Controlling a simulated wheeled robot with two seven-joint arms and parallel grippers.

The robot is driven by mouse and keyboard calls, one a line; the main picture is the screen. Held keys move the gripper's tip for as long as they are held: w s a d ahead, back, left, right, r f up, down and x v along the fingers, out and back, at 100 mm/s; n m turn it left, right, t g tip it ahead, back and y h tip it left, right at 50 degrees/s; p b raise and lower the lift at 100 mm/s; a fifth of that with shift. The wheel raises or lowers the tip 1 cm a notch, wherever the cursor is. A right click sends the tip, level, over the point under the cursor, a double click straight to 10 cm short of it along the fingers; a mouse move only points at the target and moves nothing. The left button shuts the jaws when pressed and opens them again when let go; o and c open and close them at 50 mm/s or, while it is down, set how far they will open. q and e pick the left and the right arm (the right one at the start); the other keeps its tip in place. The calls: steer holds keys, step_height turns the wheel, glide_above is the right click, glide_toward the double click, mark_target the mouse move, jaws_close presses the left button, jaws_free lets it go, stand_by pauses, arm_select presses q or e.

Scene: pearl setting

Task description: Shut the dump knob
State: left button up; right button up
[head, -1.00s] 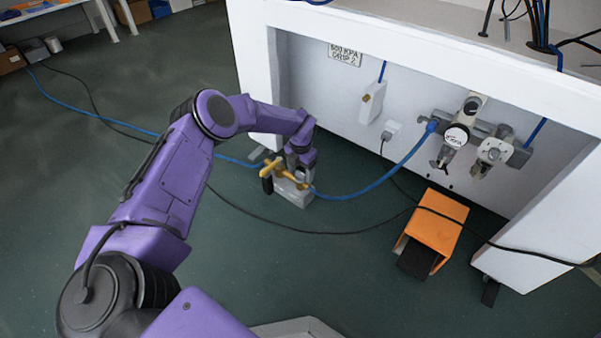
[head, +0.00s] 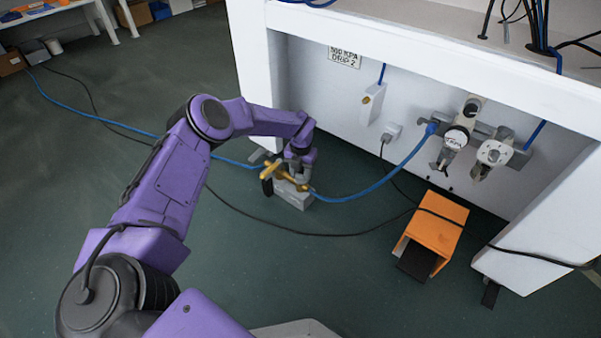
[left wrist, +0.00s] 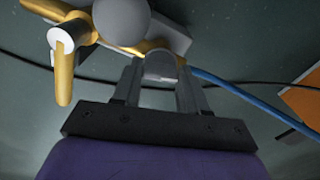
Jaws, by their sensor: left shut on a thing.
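A brass valve assembly (head: 270,170) with a black handle sits on a grey block (head: 293,197) on the floor, by the left leg of the white bench. My left gripper (head: 299,176) reaches down onto the block's right part from above. In the left wrist view my left gripper (left wrist: 160,82) has its two fingers on either side of a grey rounded knob (left wrist: 160,65) and is shut on it. My right gripper is not in view.
A blue hose (head: 365,190) runs from the block to the regulators (head: 470,140) on the bench's back panel. A black cable (head: 300,233) crosses the floor. An orange pedal housing (head: 435,230) stands to the right. The floor left of the block is mostly open.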

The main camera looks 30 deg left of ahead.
arm_select(q)
steer(key=n, duration=0.3)
steer(key=shift+n, duration=0.4)
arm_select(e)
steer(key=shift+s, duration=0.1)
arm_select(q)
steer(key=n, duration=0.3)
steer(key=shift+n, duration=0.3)
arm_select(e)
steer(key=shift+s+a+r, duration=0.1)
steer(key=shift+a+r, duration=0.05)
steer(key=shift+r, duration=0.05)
arm_select(q)
steer(key=n, duration=0.3)
steer(key=shift+n+p, duration=0.3)
steer(key=shift+p, duration=0.05)
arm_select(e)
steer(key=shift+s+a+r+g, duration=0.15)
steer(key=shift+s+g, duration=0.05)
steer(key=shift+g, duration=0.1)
arm_select(q)
steer(key=shift+n, duration=1.8)
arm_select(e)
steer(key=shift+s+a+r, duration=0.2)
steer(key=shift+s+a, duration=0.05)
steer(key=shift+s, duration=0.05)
arm_select(q)
steer(key=o, duration=1.1)
steer(key=shift+c, duration=0.2)
